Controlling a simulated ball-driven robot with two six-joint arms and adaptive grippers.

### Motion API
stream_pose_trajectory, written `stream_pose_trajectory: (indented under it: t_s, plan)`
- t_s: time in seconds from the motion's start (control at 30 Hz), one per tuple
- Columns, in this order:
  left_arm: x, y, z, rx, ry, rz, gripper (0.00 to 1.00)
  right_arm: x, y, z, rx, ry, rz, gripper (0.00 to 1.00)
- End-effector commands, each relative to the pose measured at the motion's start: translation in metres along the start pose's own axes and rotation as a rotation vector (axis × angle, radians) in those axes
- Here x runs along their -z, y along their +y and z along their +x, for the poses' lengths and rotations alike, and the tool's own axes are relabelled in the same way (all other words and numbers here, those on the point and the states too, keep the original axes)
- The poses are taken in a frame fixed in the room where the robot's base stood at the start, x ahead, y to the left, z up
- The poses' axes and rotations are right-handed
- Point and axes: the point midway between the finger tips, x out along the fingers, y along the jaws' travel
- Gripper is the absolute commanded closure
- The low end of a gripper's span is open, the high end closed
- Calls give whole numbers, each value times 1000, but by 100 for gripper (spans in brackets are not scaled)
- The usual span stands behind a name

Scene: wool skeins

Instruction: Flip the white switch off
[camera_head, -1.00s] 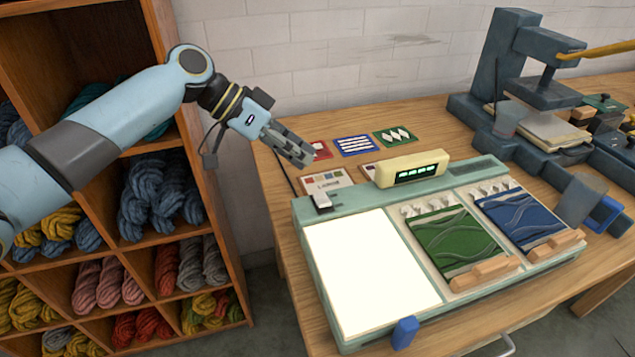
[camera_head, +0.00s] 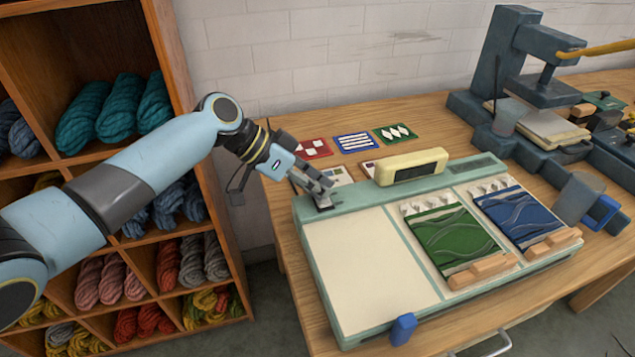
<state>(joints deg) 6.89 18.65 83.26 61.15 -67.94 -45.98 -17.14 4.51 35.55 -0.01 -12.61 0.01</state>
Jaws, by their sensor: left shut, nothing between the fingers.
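The white switch sits at the back left corner of the pale green light table (camera_head: 368,208). It is mostly hidden now behind my left gripper (camera_head: 326,190), so I cannot make out its lever position. My left gripper is shut and empty, with its fingertips down at the switch; whether they touch it I cannot tell. The table's left panel (camera_head: 365,265) is unlit, a dull cream. The display (camera_head: 416,170) in the cream housing is dark. My right gripper is not in view.
A green swatch (camera_head: 448,238) and a blue swatch (camera_head: 520,216) lie on the table's right panels with wooden blocks. Pattern cards (camera_head: 355,143) lie behind. A wool shelf (camera_head: 172,80) stands left, a dark press (camera_head: 497,60) back right.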

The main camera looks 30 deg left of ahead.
Motion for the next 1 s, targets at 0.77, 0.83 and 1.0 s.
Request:
stream_pose_trajectory:
  t_s: [0.77, 0.83, 1.0]
  plan:
    - [0, -15, -2, 5, -4, 3, 100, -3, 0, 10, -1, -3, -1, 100]
    - [0, -15, -2, 5, -4, 3, 100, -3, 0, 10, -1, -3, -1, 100]
    - [2, -15, -3, 5, -4, 3, 100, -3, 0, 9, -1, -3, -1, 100]
